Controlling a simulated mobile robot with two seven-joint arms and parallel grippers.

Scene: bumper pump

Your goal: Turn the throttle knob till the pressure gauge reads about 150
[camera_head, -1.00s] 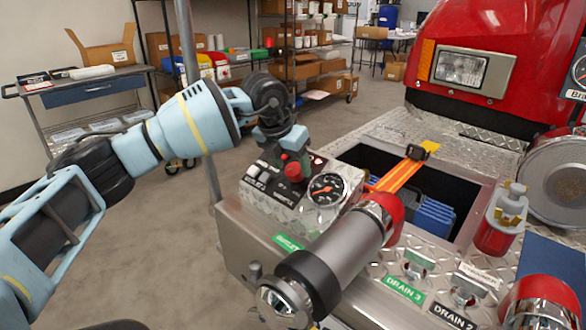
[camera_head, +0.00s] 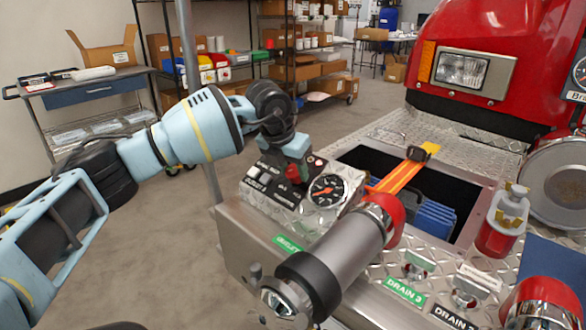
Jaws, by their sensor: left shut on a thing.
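The throttle knob (camera_head: 294,173) is red and sits on the pump panel at the left end of the bumper. My left gripper (camera_head: 297,158) is over the panel, pointing down, with its fingers shut on the knob. The fingertips are small and partly hidden by the gripper body. The pressure gauge (camera_head: 327,190) is a round black dial with an orange needle, just right of the knob. Its numbers are too small to read. My right gripper is not in view.
A grey nozzle with a black bumper ring (camera_head: 340,247) stands close in front of the gauge. An open bin (camera_head: 365,156) with orange straps lies behind it. Open floor lies left of the bumper.

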